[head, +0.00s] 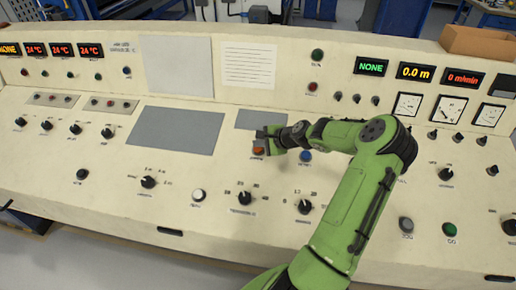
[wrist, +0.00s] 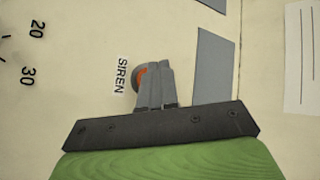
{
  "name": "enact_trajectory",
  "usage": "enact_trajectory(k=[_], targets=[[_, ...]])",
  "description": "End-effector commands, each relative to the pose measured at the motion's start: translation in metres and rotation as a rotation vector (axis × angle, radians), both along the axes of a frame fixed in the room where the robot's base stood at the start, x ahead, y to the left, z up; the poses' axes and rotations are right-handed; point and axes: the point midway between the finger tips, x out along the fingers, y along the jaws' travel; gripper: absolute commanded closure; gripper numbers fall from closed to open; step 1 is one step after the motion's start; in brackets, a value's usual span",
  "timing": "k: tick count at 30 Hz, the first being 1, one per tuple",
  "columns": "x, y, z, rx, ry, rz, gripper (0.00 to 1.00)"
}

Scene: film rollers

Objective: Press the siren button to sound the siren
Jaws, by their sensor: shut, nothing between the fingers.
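The siren button is an orange-red round button (wrist: 138,79) in a dark ring, with the printed word SIREN beside it in the wrist view. In the head view the orange button (head: 258,151) shows on the sloping cream panel, just below my gripper. My gripper (wrist: 155,66) is shut and empty, its grey fingers together. In the wrist view the fingers cover the right part of the button. In the head view my gripper (head: 267,137) is right at the button. I cannot tell whether the fingertips touch it or whether it is pressed in.
A blue button (head: 306,156) sits just right of my gripper. A grey plate (head: 262,119) lies behind it, and a larger grey plate (head: 176,130) to its left. Knobs such as the black one (head: 244,198) stand in front. A green NONE display (head: 370,67) is at the back.

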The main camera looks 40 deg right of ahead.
Motion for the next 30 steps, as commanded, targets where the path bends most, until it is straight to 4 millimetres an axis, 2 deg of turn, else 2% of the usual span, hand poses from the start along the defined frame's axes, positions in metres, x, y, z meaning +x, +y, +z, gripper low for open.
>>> enact_trajectory(k=[30], targets=[[0.0012,-0.0016,-0.0082,0.0,0.0,0.0,1.0]])
